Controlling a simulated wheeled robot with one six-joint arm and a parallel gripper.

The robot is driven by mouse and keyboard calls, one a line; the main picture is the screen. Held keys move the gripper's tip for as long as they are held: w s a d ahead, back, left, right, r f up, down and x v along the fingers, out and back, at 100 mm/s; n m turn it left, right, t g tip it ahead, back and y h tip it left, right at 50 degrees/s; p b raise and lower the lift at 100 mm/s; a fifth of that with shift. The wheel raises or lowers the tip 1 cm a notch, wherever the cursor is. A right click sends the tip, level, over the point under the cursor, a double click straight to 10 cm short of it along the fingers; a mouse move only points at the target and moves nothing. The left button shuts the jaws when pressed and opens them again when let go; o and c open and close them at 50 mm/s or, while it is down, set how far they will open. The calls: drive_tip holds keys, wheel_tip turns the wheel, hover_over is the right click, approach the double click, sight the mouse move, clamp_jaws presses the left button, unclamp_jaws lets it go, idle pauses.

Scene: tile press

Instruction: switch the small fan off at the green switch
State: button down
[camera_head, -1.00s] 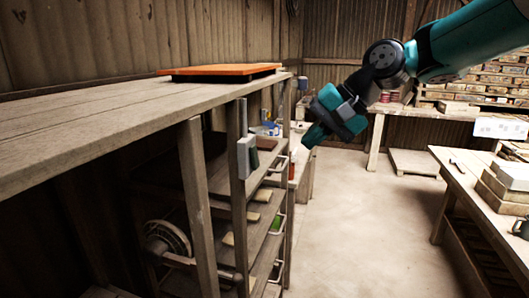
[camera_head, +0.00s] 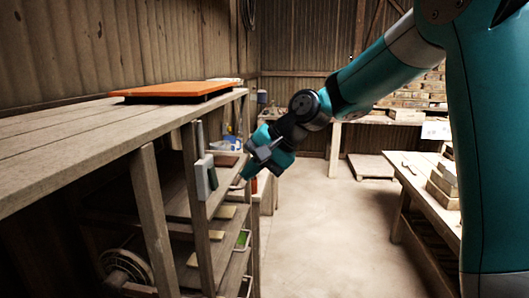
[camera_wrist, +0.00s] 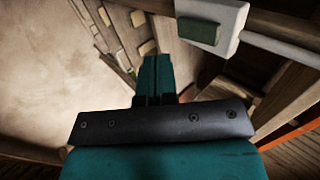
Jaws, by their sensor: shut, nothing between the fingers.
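The green switch (camera_head: 212,179) is a dark green rocker on a pale grey box (camera_head: 201,178), fixed to a wooden post of the shelf rack. In the wrist view the green switch (camera_wrist: 198,32) and its box (camera_wrist: 234,14) show at the top, right of my fingers. My gripper (camera_head: 239,183) is shut and empty, to the right of the switch and apart from it. Its closed teal fingers also show in the wrist view (camera_wrist: 156,62). A round ribbed thing (camera_head: 126,268), likely the small fan, sits low at the left under the bench; whether it spins I cannot tell.
A wooden bench top (camera_head: 70,135) with an orange slab (camera_head: 172,90) spans the left. Shelves (camera_head: 228,212) with boards lie behind the switch post. A worktable (camera_head: 405,170) with stacked blocks stands right. The floor (camera_head: 315,230) between is clear.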

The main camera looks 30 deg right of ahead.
sight(215, 179)
drive_tip(key=w+a, duration=0.1)
drive_tip(key=w+a+f+p, duration=0.1)
drive_tip(key=a, duration=0.1)
drive_tip(key=w+a+f+p, duration=0.1)
drive_tip(key=shift+w+a+f, duration=0.15)
drive_tip(key=shift+a, duration=0.15)
drive_tip(key=shift+f, duration=0.1)
drive_tip(key=shift+w+a+f+t+y+b, duration=0.2)
drive_tip(key=shift+t+y+b, duration=0.1)
drive_tip(key=shift+y+b, duration=0.15)
drive_tip(key=shift+r, duration=0.15)
drive_tip(key=shift+r+p, duration=0.9)
